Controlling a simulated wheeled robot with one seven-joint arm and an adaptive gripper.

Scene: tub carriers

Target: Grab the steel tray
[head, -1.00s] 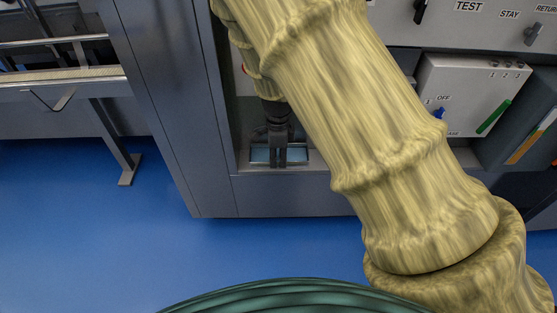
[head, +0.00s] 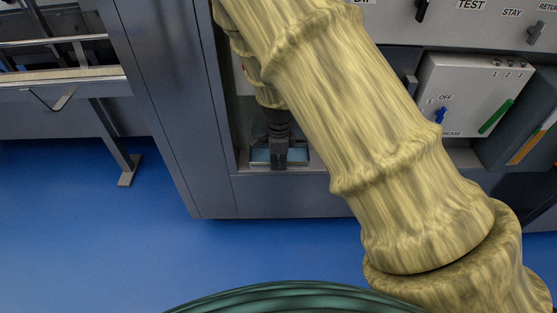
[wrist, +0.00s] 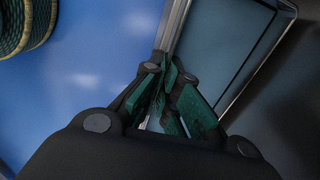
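The steel tray (head: 261,155) sits in a low open bay of the grey cabinet, with a bluish reflective inside. In the wrist view the tray (wrist: 222,45) fills the upper middle, with bright metal rims on both sides. My gripper (head: 279,163) points down at the tray. In the wrist view my gripper (wrist: 166,85) has its green-padded fingers drawn close together at the tray's left rim, and they appear to pinch it. The fingers hide the rim where they meet it.
The grey cabinet (head: 180,120) encloses the bay with side walls and a low front sill. A control box (head: 470,95) with switches is to the right. A metal stand (head: 112,140) is at left. The blue floor (head: 100,240) in front is clear.

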